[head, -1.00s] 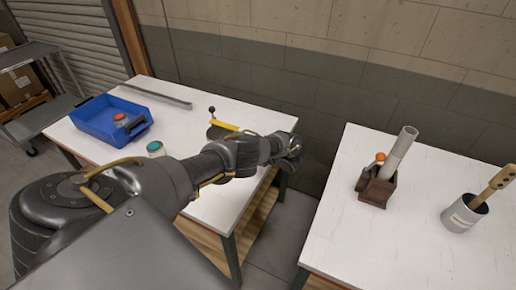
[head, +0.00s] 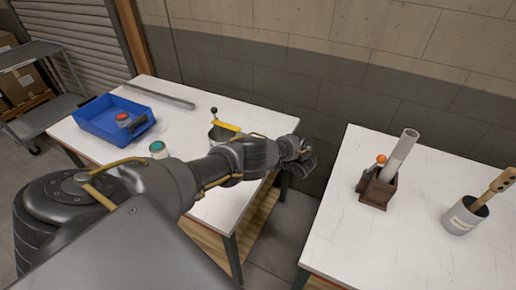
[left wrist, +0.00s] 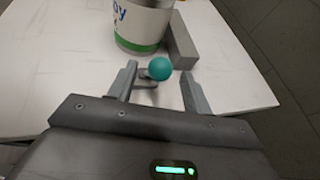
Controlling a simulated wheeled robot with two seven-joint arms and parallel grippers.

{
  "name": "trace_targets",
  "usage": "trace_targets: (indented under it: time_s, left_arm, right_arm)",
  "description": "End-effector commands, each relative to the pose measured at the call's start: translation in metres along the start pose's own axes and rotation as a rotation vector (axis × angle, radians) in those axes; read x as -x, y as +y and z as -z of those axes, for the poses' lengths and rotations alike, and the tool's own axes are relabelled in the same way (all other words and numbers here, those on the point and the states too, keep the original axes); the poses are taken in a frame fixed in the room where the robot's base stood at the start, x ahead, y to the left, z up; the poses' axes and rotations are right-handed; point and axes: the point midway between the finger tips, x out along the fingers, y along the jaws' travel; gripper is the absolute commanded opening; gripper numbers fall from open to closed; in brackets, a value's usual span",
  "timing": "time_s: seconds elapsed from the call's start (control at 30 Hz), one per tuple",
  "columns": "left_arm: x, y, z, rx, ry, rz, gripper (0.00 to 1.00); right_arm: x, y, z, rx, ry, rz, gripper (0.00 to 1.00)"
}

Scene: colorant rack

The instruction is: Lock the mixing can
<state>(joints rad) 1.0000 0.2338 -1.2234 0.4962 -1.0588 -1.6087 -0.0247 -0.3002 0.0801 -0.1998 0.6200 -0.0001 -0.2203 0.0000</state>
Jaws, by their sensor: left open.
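The mixing can (head: 219,134) stands on the left table, under a yellow bar with a black knob; my arm partly hides it. In the left wrist view, a can with a white label and green band (left wrist: 140,28) stands just beyond the fingers. A teal ball knob (left wrist: 160,68) on a short grey lever sits between the fingertips of my left gripper (left wrist: 159,80). The jaws are open, the lever close to the left finger; contact cannot be told. In the head view, my left gripper (head: 304,160) is at the table's right end, its fingers unclear. My right gripper is out of view.
A grey block (left wrist: 182,44) stands beside the can. A blue bin (head: 95,126) holding a red-topped item and a teal-topped jar (head: 158,149) are further left. The right table carries a brown holder (head: 378,190) and a grey pot (head: 461,219). A gap separates the tables.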

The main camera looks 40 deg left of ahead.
Motion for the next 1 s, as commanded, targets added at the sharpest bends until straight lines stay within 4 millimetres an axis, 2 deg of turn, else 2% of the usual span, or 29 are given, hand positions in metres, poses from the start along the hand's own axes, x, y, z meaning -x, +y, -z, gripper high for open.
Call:
trace_targets:
  time_s: [0.1,0.33,0.5,0.8,0.87,0.93,0.97,1.0]
  left_arm:
    - [0.027,0.0,-0.001,-0.002,0.004,0.002,0.5]
    - [0.058,0.0,0.0,-0.001,0.002,0.0,0.5]
    - [0.065,0.0,0.0,-0.002,0.002,0.0,0.5]
    - [0.064,0.002,0.004,-0.002,0.007,-0.003,0.5]
    - [0.062,0.008,0.016,-0.002,0.03,-0.014,0.5]
    - [0.059,0.024,0.045,0.002,0.091,-0.043,0.5]
    - [0.057,0.034,0.063,0.007,0.13,-0.063,0.5]
    - [0.055,0.051,0.092,0.015,0.192,-0.096,0.5]
  right_arm:
    - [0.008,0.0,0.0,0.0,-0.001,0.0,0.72]
    - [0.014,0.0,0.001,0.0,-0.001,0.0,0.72]
    - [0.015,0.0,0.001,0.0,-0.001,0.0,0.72]
    - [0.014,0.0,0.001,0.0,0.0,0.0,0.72]
    - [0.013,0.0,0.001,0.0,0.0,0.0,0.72]
    - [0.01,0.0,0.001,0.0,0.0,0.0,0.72]
    - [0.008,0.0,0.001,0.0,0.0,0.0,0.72]
    - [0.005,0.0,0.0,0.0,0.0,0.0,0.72]
